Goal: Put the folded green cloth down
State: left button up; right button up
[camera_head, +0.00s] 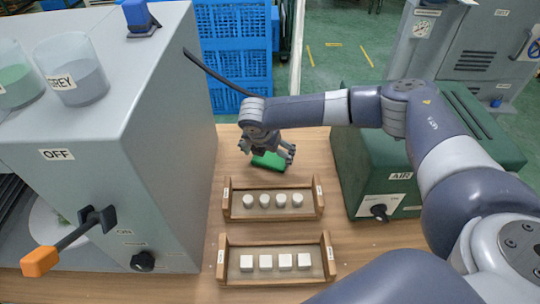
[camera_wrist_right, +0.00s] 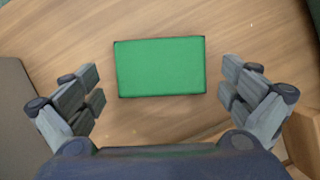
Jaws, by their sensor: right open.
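The folded green cloth (camera_head: 270,161) lies on the wooden table behind the two trays in the head view. In the right wrist view the cloth (camera_wrist_right: 160,66) is a flat green rectangle with dark edges, lying on the wood between and ahead of the fingers. My right gripper (camera_head: 270,150) is over the cloth, and in the wrist view it (camera_wrist_right: 160,90) is open, with a finger to each side and clear gaps to the cloth. Nothing is held in it. My left gripper is not in view.
A wooden tray with several white round pieces (camera_head: 230,204) and a nearer tray with several white square blocks (camera_head: 226,265) stand in front. A large grey machine (camera_head: 150,130) bounds the left. A green box labelled AIR (camera_head: 400,186) stands at the right.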

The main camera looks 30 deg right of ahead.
jog(key=v, duration=0.9)
jog(key=shift+r, duration=0.35)
jog(key=shift+s+a+f, duration=0.1)
jog(key=shift+s, duration=0.05)
